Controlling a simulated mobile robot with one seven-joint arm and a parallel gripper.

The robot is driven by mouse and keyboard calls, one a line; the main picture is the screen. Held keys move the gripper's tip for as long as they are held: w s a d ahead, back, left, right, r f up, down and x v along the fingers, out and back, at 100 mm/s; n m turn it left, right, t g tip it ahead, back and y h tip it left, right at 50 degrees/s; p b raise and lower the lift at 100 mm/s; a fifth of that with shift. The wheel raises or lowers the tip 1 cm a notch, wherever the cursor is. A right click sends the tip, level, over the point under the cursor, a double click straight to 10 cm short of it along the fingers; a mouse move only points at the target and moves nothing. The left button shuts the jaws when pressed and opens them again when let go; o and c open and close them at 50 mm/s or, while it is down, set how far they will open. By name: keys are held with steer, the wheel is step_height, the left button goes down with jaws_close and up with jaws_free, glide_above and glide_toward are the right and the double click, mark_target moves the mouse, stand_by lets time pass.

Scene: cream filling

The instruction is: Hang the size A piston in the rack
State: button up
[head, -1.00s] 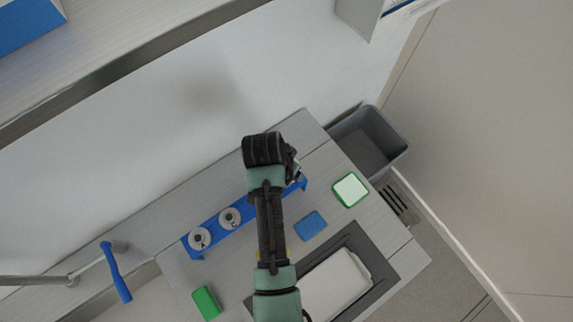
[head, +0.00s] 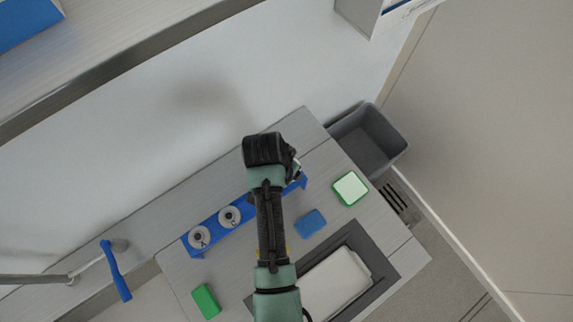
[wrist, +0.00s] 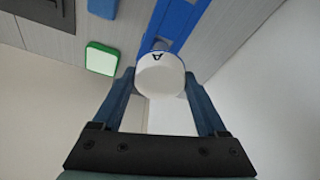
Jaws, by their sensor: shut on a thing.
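In the wrist view a white round piston (wrist: 161,76) with a black letter A on its face sits between the fingers of my gripper (wrist: 160,84), which is shut on it. The piston is at the end of the blue rack (wrist: 174,25). I cannot tell whether it hangs in a slot or is only held there. In the head view the rack (head: 214,227) holds two white pistons, one at its left end (head: 199,238) and one beside it (head: 230,216). My arm hides the rack's right part and most of my gripper there.
A green-edged box (head: 350,188), a blue block (head: 310,224) and a green block (head: 206,301) lie on the grey table. A white lidded container (head: 335,285) sits in a dark frame. A grey bin (head: 370,142) stands beyond the table's right edge. A wall rises behind the rack.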

steer(key=shift+f, duration=0.1)
steer(key=shift+f+b, duration=0.85)
steer(key=shift+f, duration=0.25)
steer(key=shift+f, duration=0.15)
steer(key=shift+f+b, duration=0.55)
steer(key=shift+f, duration=0.15)
steer(key=shift+f, duration=0.15)
steer(key=shift+f+b, duration=0.4)
steer(key=shift+f, duration=0.05)
steer(key=shift+f, duration=0.2)
stand_by(0.7)
steer(key=o, duration=1.6)
steer(key=shift+c, duration=0.2)
